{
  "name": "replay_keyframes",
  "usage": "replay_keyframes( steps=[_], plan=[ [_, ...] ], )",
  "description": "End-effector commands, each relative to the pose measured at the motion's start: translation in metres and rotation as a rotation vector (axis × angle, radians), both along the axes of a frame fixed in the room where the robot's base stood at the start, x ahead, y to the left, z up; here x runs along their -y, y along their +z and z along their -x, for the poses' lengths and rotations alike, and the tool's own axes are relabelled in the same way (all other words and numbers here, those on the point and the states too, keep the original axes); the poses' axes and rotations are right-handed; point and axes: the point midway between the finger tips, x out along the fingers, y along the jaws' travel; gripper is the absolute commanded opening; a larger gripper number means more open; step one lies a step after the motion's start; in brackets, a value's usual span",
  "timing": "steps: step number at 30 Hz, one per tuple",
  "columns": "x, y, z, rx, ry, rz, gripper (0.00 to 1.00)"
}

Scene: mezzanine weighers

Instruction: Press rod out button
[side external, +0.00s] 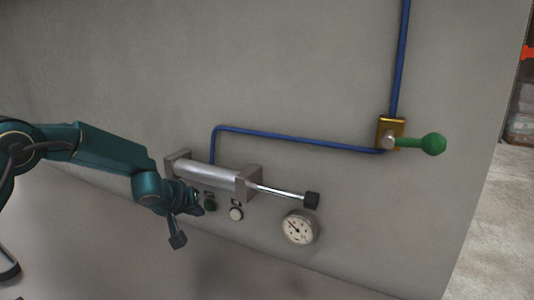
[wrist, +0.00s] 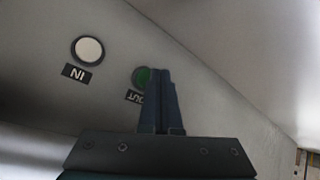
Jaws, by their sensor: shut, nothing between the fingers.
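The green button (side external: 210,205) is on the grey wall below the metal cylinder (side external: 212,175). In the wrist view the green button (wrist: 140,77) is partly covered by my fingers, and its label, reading OUT upside down, is partly hidden. My gripper (wrist: 160,72) is shut and empty, its tips overlapping the button's right edge. In the side view my gripper (side external: 198,207) is just left of the button; I cannot tell whether it touches. The bright rod (side external: 281,192) sticks out of the cylinder's right end, with a black block (side external: 311,200) on its tip.
A white button (wrist: 88,50) labelled IN sits beside the green one. A round gauge (side external: 299,228) is farther right. A blue pipe (side external: 290,138) runs from the cylinder to a brass valve (side external: 390,127) with a green-knobbed lever (side external: 432,144). The wall between is bare.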

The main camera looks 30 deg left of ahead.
Motion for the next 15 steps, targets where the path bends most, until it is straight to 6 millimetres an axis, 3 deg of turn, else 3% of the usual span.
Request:
replay_keyframes(
  steps=[5,15],
  plan=[
    [0.0,0.0,0.007,-0.001,-0.001,-0.002,0.0],
    [0.001,0.0,0.04,-0.003,-0.001,-0.003,0.0]
  ],
)
